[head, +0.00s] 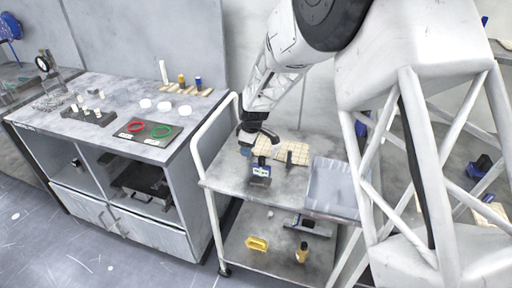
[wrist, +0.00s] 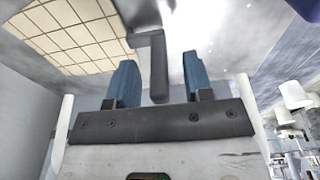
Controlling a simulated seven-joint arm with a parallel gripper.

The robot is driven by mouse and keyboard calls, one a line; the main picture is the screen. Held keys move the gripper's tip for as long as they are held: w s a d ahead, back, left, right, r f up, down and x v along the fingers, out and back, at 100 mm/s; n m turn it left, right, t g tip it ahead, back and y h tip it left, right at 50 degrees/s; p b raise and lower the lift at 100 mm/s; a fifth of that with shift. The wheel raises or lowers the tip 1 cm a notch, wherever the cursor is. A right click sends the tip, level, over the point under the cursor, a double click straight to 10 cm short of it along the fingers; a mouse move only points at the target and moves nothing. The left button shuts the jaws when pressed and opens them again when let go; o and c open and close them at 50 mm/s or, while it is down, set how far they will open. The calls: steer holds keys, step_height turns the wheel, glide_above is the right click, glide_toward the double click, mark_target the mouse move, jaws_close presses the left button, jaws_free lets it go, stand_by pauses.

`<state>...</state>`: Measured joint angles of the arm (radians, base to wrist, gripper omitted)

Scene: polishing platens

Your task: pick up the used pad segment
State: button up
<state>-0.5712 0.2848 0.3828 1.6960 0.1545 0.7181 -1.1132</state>
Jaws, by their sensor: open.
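Two beige pad pieces with a grid of grooves lie on the cart's top: a left pad piece (head: 263,147), partly hidden by my arm's end, and a right pad piece (head: 293,153). I cannot tell which one is used. One gridded pad (wrist: 65,35) shows at the upper left in the wrist view, off to the side of my fingers. My gripper (wrist: 157,70) is open, with its two blue fingers apart. A dark grey hooked piece shows between them; I cannot tell what it belongs to. In the head view my gripper (head: 246,148) is just left of the left pad piece.
A dark block with a label (head: 260,172) stands near the cart's front edge. A grey tray (head: 333,188) is on the cart's right. The lower shelf holds a yellow item (head: 257,243) and a small bottle (head: 301,253). A cabinet (head: 95,132) with rings and discs stands left.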

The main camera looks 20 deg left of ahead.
jaws_close()
steer(key=shift+r, duration=0.1)
stand_by(0.3)
steer(key=shift+r, duration=4.95)
